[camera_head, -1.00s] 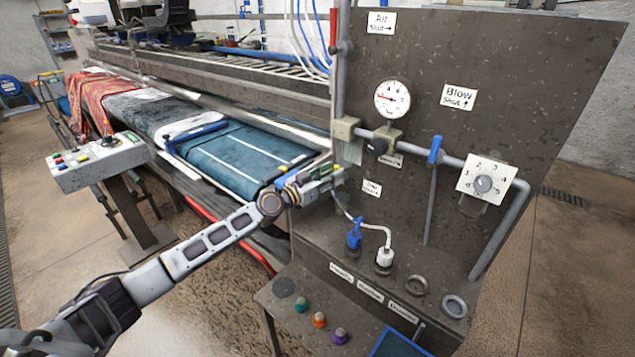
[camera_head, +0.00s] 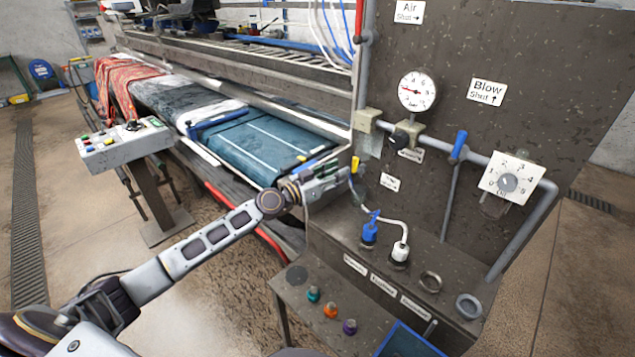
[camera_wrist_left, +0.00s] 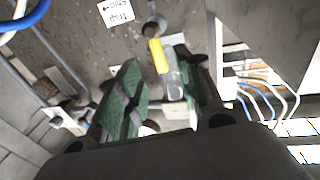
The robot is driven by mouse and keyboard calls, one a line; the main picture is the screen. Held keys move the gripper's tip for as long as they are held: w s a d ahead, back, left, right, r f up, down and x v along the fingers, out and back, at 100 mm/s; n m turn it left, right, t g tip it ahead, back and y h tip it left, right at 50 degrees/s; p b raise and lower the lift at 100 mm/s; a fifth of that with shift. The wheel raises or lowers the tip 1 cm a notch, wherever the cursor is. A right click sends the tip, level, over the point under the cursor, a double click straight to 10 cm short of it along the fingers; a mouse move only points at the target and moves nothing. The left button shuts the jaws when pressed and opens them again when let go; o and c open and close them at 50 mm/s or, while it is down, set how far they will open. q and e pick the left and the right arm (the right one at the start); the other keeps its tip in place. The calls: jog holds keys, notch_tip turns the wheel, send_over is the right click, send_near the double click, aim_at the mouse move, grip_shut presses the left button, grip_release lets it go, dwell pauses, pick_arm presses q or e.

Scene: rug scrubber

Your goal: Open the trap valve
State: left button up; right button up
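A small yellow-handled lever (camera_head: 355,164) sits low on the left of the dark panel, near a small white label (camera_head: 390,183). I take it for the trap valve, but the label is too small to read in the head view. In the left wrist view the yellow handle (camera_wrist_left: 158,55) shows at the fingertips, with a grey pivot above it and a white label (camera_wrist_left: 116,12) upside down beside it. My left gripper (camera_head: 340,174) is open, its green-padded fingers either side of the lever's line. I cannot tell if they touch it. My right gripper is not in view.
Right of the gripper are a pressure gauge (camera_head: 417,91), a blue lever (camera_head: 459,146) and a numbered dial (camera_head: 508,180). Below stand a blue-topped fitting (camera_head: 370,230) and a white one (camera_head: 400,250). A control box (camera_head: 124,143) and the rug conveyor lie left.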

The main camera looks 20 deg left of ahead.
pick_arm(q)
jog(key=v, duration=0.6)
jog(key=shift+s+a, duration=0.15)
jog(key=shift+s, duration=0.1)
dwell(0.5)
dwell(0.4)
jog(key=b+v, duration=0.6)
jog(key=v, duration=0.3)
jog(key=shift+b, duration=0.3)
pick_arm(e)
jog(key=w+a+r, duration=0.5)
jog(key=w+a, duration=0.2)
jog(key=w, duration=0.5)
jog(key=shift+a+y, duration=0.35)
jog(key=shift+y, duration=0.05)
pick_arm(q)
jog(key=shift+s, duration=0.1)
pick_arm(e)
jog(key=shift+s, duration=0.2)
